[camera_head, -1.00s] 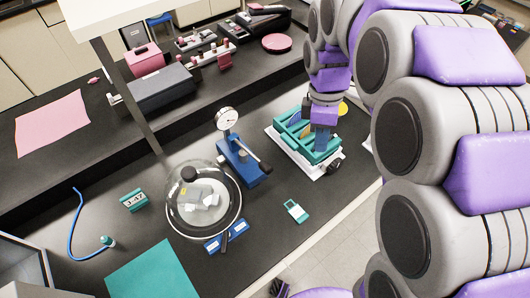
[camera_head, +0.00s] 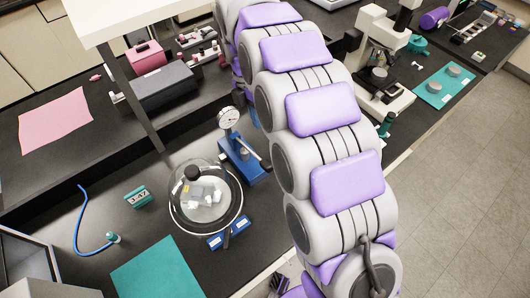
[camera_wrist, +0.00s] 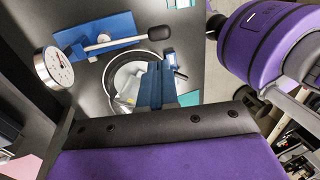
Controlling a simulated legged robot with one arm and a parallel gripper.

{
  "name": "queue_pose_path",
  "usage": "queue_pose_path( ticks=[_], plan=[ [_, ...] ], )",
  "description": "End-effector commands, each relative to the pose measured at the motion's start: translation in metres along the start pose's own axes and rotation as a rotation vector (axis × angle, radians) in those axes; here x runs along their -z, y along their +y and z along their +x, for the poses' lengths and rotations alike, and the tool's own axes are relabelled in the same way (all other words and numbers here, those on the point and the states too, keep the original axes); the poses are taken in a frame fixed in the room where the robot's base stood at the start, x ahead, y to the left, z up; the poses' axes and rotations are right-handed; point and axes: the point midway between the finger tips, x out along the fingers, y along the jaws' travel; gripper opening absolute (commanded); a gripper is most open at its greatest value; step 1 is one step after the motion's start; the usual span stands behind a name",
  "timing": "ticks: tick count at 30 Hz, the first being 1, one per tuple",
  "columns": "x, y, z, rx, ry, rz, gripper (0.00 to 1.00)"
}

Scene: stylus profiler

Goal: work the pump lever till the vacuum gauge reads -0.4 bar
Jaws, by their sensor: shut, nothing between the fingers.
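The blue hand pump (camera_head: 243,163) stands on the dark bench just left of my arm in the head view. Its round white vacuum gauge (camera_head: 228,117) rises at its far end; the dial is too small to read. In the wrist view the gauge (camera_wrist: 55,68) is at the left, and the pump lever (camera_wrist: 120,40), a pale rod with a black grip, points right across the blue base (camera_wrist: 95,42). My gripper (camera_wrist: 156,68) is shut and empty, below the lever in that picture and apart from it. My arm hides the gripper in the head view.
A glass bell jar (camera_head: 203,172) on a round plate stands beside the pump, with a blue block in front. A teal timer (camera_head: 138,197), blue hose (camera_head: 80,222) and teal mat (camera_head: 158,270) lie left. A shelf post (camera_head: 136,85) rises behind. A microscope (camera_head: 383,70) stands right.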

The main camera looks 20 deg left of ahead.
Motion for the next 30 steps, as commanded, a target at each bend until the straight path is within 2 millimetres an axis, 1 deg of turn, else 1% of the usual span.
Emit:
queue_pose_path(
  ticks=[9, 14, 17, 19, 23, 30],
  plan=[
    [0.0, 0.001, 0.0, -0.002, -0.001, -0.001, 0.0],
    [0.0, 0.001, 0.006, -0.001, -0.001, 0.0, 0.0],
    [0.0, 0.001, 0.017, -0.001, -0.001, 0.0, 0.0],
    [0.001, 0.0, 0.027, 0.002, 0.0, -0.001, 0.0],
    [0.001, 0.001, 0.05, 0.002, 0.001, 0.0, 0.0],
    [0.001, 0.001, 0.098, 0.001, 0.001, 0.0, 0.0]
  ],
)
